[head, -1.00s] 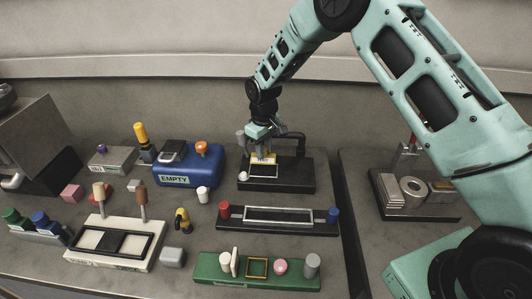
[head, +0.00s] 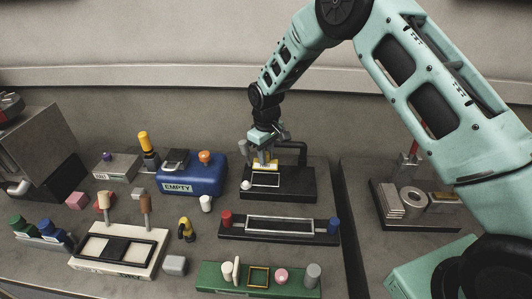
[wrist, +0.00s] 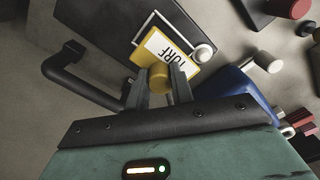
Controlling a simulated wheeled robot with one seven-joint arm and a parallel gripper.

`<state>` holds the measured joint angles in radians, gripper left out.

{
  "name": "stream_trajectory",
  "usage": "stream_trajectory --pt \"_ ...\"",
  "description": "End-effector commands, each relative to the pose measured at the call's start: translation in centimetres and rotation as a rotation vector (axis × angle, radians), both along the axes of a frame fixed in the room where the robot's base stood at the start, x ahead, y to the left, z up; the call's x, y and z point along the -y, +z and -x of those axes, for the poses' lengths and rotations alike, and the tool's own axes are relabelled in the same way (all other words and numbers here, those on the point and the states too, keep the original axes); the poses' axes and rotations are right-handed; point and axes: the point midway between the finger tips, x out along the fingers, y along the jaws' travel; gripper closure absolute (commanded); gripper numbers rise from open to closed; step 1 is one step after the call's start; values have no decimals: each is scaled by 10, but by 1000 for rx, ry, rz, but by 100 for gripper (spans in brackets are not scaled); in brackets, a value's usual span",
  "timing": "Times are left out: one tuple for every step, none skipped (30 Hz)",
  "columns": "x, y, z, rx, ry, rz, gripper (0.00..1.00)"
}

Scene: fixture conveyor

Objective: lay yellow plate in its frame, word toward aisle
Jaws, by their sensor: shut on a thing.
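My gripper (head: 263,156) is shut on the yellow plate (head: 265,166) by its yellow knob (wrist: 158,76). The plate hangs at the black block (head: 294,190) with a thin white-outlined frame (head: 265,187), over or just behind that frame. I cannot tell if it touches the block. In the wrist view the plate (wrist: 185,68) shows a white label with the black word TURF, upside down in that picture and partly hidden by a finger. The plate lies tilted in that picture, a white round knob (wrist: 203,53) close at its right edge.
A black bent handle (head: 293,147) stands behind the block. The blue box (head: 208,183) marked EMPTY is to its left. A long white-rimmed frame (head: 280,232) is in front, between red and blue posts. A green block (head: 215,280) holds a gold square frame (head: 258,286).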

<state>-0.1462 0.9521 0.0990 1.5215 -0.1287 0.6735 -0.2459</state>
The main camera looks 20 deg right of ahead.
Motion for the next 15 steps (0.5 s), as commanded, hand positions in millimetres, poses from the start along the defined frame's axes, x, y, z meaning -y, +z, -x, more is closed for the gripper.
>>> stream_trajectory --pt "0 -8 0 0 0 0 100" --pt "0 -11 0 0 0 0 100" --pt "0 -15 0 0 0 0 100" --pt "0 -18 0 0 0 0 100" --pt "0 -21 0 0 0 0 100" --pt "0 -25 0 0 0 0 100" --pt "0 -28 0 0 0 0 100" --pt "0 -31 0 0 0 0 100" --pt "0 -34 0 0 0 0 100" --pt "0 -37 0 0 0 0 100" --pt "0 -40 0 0 0 0 100" --pt "0 -43 0 0 0 0 100" --pt "0 -45 0 0 0 0 100" --pt "0 -47 0 1 0 -1 100" --pt "0 -49 0 1 0 -1 100"
